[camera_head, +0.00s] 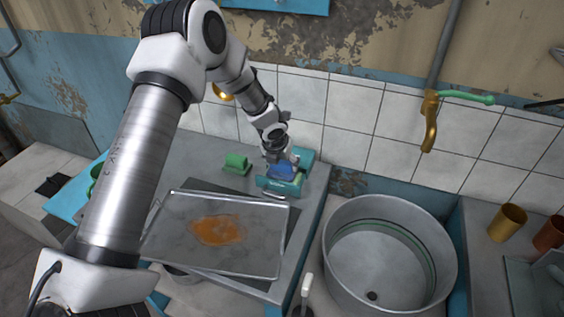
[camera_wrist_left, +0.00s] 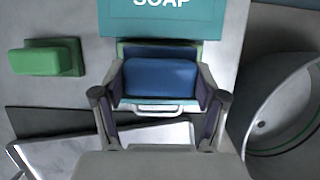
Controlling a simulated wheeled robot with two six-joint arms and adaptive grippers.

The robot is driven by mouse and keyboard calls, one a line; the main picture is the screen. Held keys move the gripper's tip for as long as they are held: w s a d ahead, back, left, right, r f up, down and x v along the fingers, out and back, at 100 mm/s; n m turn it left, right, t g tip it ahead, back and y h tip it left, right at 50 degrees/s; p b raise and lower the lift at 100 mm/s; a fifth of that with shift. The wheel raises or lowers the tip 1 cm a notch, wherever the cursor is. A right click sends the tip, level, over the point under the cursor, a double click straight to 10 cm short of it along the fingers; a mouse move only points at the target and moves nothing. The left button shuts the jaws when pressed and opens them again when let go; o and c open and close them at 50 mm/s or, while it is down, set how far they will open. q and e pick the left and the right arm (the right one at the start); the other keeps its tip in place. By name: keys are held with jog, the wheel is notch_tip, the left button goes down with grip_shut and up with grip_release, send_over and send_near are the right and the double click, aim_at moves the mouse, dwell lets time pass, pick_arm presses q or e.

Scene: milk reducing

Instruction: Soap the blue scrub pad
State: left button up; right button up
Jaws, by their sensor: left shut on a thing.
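The blue scrub pad (camera_head: 283,173) is in my left gripper (camera_head: 281,163), at the teal soap container on the counter. In the left wrist view, the left gripper (camera_wrist_left: 160,84) has a finger on each side of the blue pad (camera_wrist_left: 160,78). The teal container (camera_head: 276,186) has a raised back marked "SOAP" (camera_wrist_left: 165,20) and a pale handle-like bar at its front. The pad is over or in the container's opening; I cannot tell whether its underside touches soap. My right gripper is in neither view.
A green scrub pad (camera_head: 236,163) sits left of the soap container. A metal tray (camera_head: 175,240) with an orange-brown stain lies in front. A round metal basin (camera_head: 390,265) is at the right, with a brass tap (camera_head: 430,125) above.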

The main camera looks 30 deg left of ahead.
pick_arm(q)
jog(key=shift+f, duration=0.35)
dwell(1.5)
notch_tip(320, 180, up, 7)
jog(key=p, duration=0.8)
jog(key=shift+f, duration=0.1)
dwell(0.5)
